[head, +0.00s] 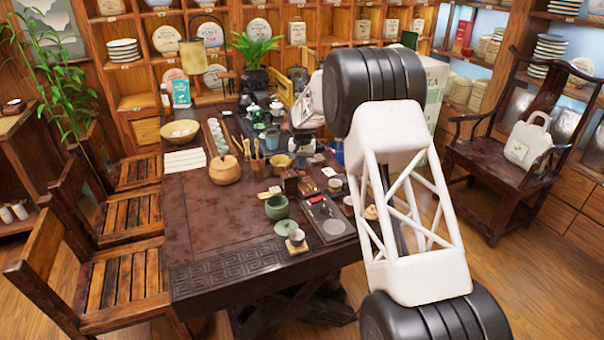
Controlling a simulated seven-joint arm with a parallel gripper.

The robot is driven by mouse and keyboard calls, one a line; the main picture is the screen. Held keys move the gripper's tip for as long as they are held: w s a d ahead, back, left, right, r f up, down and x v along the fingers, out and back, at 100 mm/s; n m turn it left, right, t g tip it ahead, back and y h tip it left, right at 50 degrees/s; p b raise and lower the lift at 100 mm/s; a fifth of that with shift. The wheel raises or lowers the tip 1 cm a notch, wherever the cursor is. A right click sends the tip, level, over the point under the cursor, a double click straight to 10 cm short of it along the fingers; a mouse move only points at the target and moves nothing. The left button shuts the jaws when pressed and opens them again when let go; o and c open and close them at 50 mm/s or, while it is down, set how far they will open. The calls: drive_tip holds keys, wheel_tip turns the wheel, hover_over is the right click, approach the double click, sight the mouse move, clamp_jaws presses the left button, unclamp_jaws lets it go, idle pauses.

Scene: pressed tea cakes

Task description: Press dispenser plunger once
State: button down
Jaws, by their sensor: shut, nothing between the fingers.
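My arm reaches in from the lower right and bends down over the far right part of the dark tea table (205,240). My gripper (301,147) is small and far off, just above the crowded back right of the table. It is shut and appears to hold nothing. I cannot pick out the dispenser or its plunger with certainty. It may be among the small items around my gripper or hidden behind my arm. I cannot tell whether the gripper touches anything.
A potted plant (255,50) is at the back. The table's front left is clear.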

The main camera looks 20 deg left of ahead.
drive_tip(key=shift+r, duration=0.85)
idle(0.3)
drive_tip(key=shift+r, duration=0.1)
idle(0.3)
